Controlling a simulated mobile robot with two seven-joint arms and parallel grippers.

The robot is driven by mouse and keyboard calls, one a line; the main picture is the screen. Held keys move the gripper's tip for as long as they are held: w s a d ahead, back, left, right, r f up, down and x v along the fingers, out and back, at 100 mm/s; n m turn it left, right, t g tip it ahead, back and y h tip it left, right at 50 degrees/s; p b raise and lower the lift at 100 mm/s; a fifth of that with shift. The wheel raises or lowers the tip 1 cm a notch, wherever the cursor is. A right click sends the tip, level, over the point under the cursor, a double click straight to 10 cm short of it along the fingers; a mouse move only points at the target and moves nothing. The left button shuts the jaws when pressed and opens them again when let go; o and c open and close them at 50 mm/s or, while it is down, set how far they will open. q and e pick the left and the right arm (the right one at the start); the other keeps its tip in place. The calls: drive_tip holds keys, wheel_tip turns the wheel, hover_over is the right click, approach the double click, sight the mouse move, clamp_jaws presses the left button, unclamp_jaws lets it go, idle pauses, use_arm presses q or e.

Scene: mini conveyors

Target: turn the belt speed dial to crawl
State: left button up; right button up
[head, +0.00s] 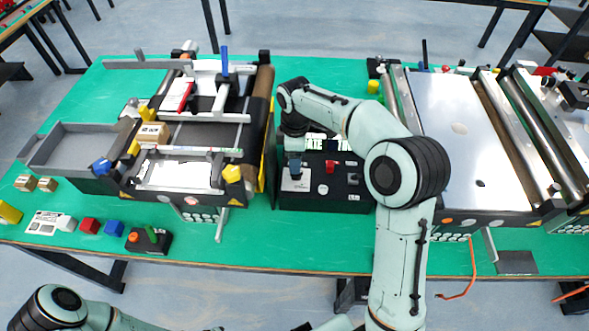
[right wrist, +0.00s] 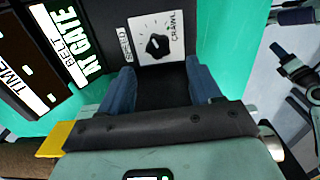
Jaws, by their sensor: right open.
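The belt speed dial (right wrist: 157,43) is a small black knob on a white square plate, with "CRAWL" printed beside it on the right in the right wrist view. I cannot tell for certain where its pointer stands. The plate sits on the left part of the black control box (head: 335,190) in the head view. My right gripper (right wrist: 161,80) is open and empty, its blue fingers apart and short of the dial, which shows beyond the gap. In the head view the right gripper (head: 294,168) is over the dial's plate and hides the knob. My left gripper is out of view.
The box also carries a red knob (head: 330,166) and a lit display. Coloured blocks lie at the green table's front left.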

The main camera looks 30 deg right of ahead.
sight(296, 176)
wheel_tip(296, 176, down, 6)
drive_tip(key=shift+w+f, duration=0.1)
drive_tip(key=shift+f, duration=0.15)
drive_tip(key=c, duration=1.1)
drive_tip(key=shift+o, duration=0.2)
